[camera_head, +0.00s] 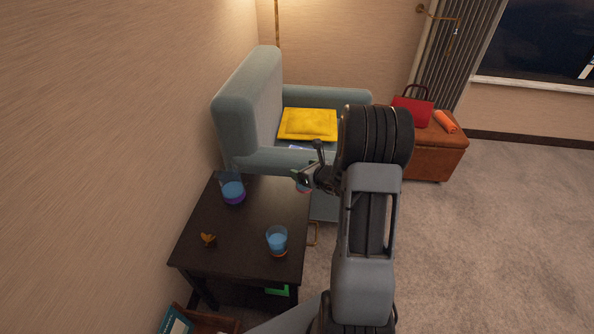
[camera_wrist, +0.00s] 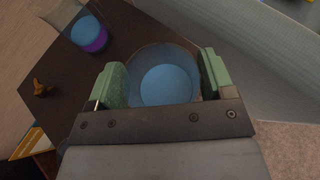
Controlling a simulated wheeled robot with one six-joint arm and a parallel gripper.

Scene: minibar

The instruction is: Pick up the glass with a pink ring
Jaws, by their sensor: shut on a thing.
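My gripper (camera_head: 304,178) is over the far right corner of the dark table. In the wrist view its green finger pads (camera_wrist: 162,84) are shut on a clear glass (camera_wrist: 167,88) with blue liquid, one pad on each side. In the head view a small pinkish part of this glass (camera_head: 303,188) shows under the gripper; most of it is hidden. I cannot tell whether its base touches the table. A glass with a purple ring (camera_head: 233,191) stands at the table's far left. A glass with an orange ring (camera_head: 277,241) stands nearer, at the right.
The dark table (camera_head: 241,231) also bears a small orange-brown object (camera_head: 208,240) at the left. A blue-grey armchair (camera_head: 238,105) with a yellow cushion (camera_head: 308,124) stands behind it. A brown ottoman (camera_head: 437,153) is farther right. The carpet (camera_head: 510,240) at the right is clear.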

